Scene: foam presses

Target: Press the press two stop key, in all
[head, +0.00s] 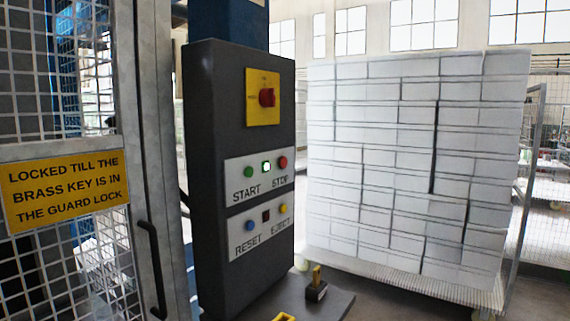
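A dark grey control box (222,150) stands upright in the middle of the head view. Its upper white label plate carries a red STOP button (283,163), a green START button (248,172) and a small lit green-white lamp (266,167) between them. The lower plate has a blue RESET button (249,226) and a yellow EJECT button (283,208), with a dark square between them. A red rotary knob (267,97) sits on a yellow plate above. I see no press number on the box. Neither of my grippers is in view.
A mesh guard door with a dark handle (152,270) and a yellow sign (65,188) about a brass key stands at left. A dark block with a yellow top (316,286) sits on a ledge below the box. A cart of stacked white blocks (415,160) stands at right.

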